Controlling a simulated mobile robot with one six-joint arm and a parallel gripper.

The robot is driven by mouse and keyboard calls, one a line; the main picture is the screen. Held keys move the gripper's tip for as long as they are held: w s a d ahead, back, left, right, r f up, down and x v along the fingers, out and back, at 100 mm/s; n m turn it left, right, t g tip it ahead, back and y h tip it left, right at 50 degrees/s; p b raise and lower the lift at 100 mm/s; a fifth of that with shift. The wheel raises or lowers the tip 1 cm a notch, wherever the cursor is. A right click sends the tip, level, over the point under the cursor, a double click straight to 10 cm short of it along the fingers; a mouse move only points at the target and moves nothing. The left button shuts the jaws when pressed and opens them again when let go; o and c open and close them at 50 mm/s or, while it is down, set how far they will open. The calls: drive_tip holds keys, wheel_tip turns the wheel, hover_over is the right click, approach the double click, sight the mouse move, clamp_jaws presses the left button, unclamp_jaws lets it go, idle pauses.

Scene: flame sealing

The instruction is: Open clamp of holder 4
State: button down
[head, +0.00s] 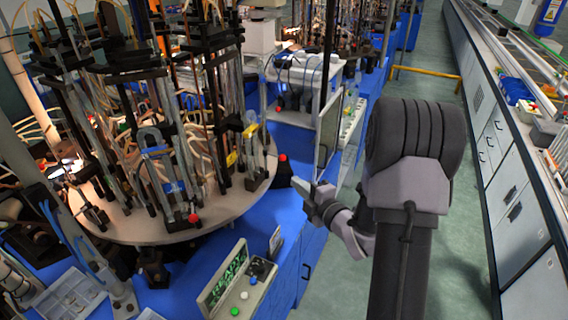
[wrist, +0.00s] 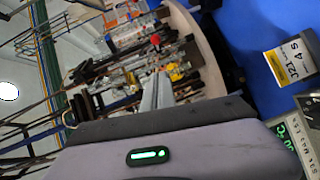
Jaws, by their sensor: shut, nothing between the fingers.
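A round beige turntable (head: 225,208) carries several upright glass-tube holders with dark rods and clamps. One holder at the front has a blue clamp (head: 174,187) and a red knob (head: 193,218). Another, further right, has a yellow clamp (head: 232,158). I cannot tell which one is holder 4. My gripper (head: 311,198) is shut and empty, to the right of the turntable and apart from it. In the wrist view, my gripper (wrist: 158,92) points towards the holders; the turntable rim (wrist: 198,45) and a red knob (wrist: 155,40) show sideways beyond it.
A blue bench (head: 170,298) carries the turntable. A control box with a green display (head: 228,277) and buttons stands at the front. A red-topped black cone (head: 283,172) stands between turntable and gripper. The floor aisle on the right is clear.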

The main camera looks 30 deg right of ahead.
drive_tip(key=w+d+f, duration=0.1)
drive_tip(key=w+f, duration=0.1)
drive_tip(key=w, duration=1)
drive_tip(key=shift+d+b, duration=0.35)
drive_tip(key=shift+w+d, duration=0.1)
drive_tip(key=shift+d, duration=0.05)
